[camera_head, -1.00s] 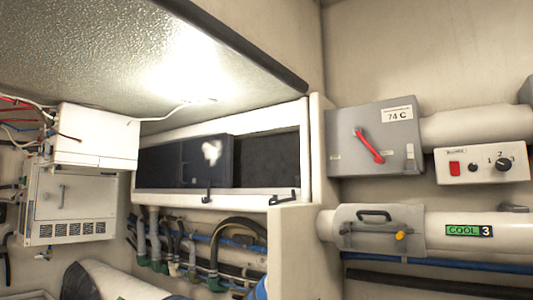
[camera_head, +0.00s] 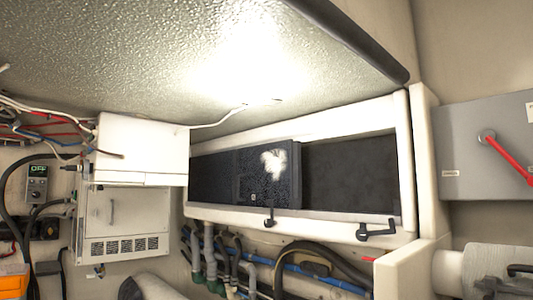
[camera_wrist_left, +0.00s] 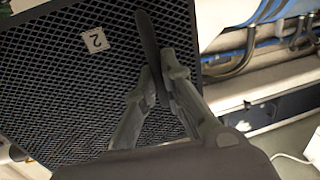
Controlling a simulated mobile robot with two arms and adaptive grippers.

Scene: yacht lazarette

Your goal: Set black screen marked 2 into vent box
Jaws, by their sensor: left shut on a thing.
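The black screen marked 2 (camera_wrist_left: 60,75) is a dark mesh panel with a thin black rim and a small white label "2". It fills the left of the left wrist view, seen at a slant. Neither the screen nor a gripper shows in the head view. My right gripper is out of view.
A white-framed locker (camera_head: 330,219) with dark panels and black latches is in the middle. A white cabinet (camera_head: 125,215) stands left. Hoses (camera_head: 300,265) run below the locker.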

